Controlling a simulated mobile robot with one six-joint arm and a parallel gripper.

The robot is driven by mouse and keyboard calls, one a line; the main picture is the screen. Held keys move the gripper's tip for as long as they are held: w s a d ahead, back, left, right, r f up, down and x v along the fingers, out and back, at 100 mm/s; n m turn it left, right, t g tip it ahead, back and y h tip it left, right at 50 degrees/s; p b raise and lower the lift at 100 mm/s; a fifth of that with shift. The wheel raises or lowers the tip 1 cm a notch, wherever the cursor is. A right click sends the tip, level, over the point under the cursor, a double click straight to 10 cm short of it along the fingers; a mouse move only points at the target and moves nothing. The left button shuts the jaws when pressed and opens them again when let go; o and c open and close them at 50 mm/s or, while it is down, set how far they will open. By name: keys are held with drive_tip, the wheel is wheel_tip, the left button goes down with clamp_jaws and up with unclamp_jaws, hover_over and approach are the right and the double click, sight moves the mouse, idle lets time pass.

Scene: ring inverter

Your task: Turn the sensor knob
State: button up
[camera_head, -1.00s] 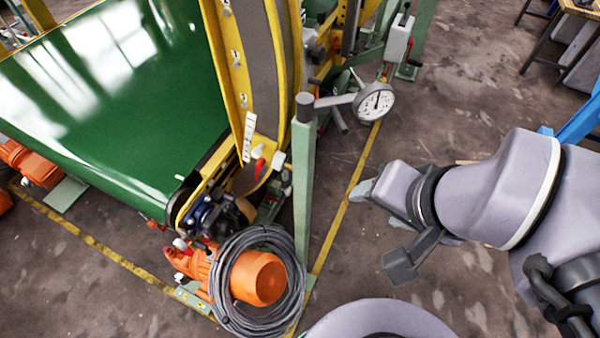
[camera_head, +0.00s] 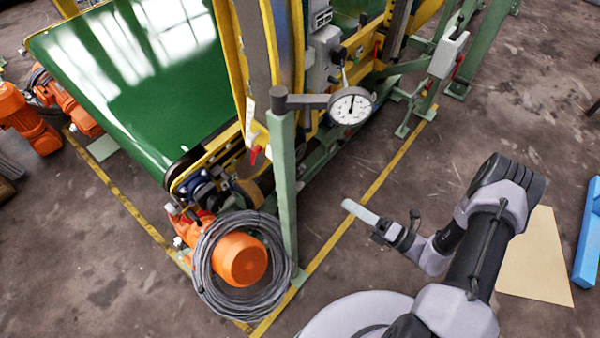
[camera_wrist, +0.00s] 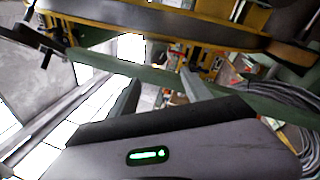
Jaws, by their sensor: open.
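I cannot tell for certain which part is the sensor knob. A round white dial gauge (camera_head: 350,106) sits on a dark arm at the top of a green post (camera_head: 283,190) beside the conveyor. Behind it, a grey box (camera_head: 323,58) with a small lever is mounted on the yellow frame, and a pale grey box (camera_head: 449,54) stands farther right. My gripper (camera_head: 362,212) is right of the post and lower in the picture than the gauge, apart from both. In the wrist view, my gripper's two fingers (camera_wrist: 160,92) are spread with nothing between them.
A green conveyor belt (camera_head: 125,75) fills the upper left. An orange motor (camera_head: 240,260) with coiled grey cable stands at the post's foot. A yellow floor line (camera_head: 375,185) runs along the machine. Floor to the right is mostly clear, with a tan board (camera_head: 537,262) and blue object (camera_head: 588,240).

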sight(299, 175)
drive_tip(key=b+x, duration=0.2)
drive_tip(key=x, duration=1.4)
drive_tip(key=shift+w+a+b, duration=0.1)
drive_tip(key=shift+a+b, duration=0.2)
drive_tip(key=shift+a, duration=0.1)
clamp_jaws()
